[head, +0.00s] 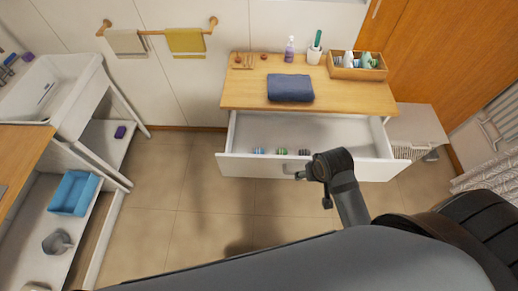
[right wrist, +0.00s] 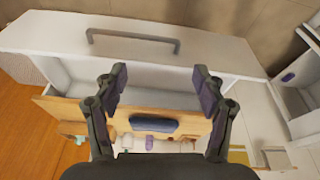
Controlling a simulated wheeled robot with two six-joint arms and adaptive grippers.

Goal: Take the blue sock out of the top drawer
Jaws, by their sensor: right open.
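The white top drawer (head: 222,165) is pulled open below the wooden cabinet top. A small blue sock roll (head: 258,151) lies inside it near the front wall, left of a greenish roll (head: 282,151) and a dark roll (head: 305,152). My right gripper (head: 318,166) is over the drawer's front edge, near the handle (head: 299,175) and right of the blue sock. In the right wrist view my right gripper (right wrist: 160,80) has its fingers wide apart with nothing between them. The drawer handle (right wrist: 133,37) shows beyond the fingertips there. The socks cannot be made out in that view. My left gripper is out of view.
On the cabinet top (head: 240,95) are a folded dark blue towel (head: 290,88), a purple bottle (head: 289,50), a cup with a green item (head: 314,52) and a wooden box (head: 355,72) of bottles. A hamper (head: 415,135) stands right. The floor (head: 170,185) left of the drawer is clear.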

